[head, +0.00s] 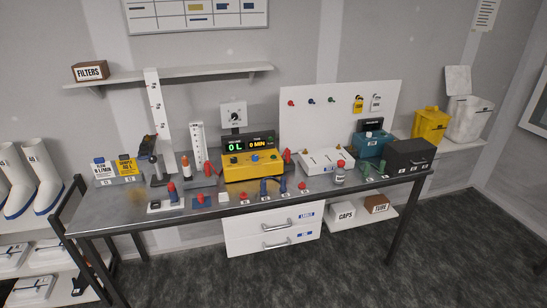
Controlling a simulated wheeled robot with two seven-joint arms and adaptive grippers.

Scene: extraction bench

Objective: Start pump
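A yellow box (253,172) stands at the middle of the bench, with a few small knobs or buttons on its top, one of them blue. A black display (247,144) behind it reads "0 L" in green and "0 MIN" in yellow. A pale panel with a round dial (234,116) stands above the display. No thing is labelled as the pump legibly, so I cannot tell for sure which one it is. Neither of my grippers shows in the head view.
The grey bench (105,219) carries several small red and blue parts along its front. A white tray (326,161), a teal device (372,144) and a black case (409,155) stand at right. White drawers (262,236) hang below. Dark floor in front is clear.

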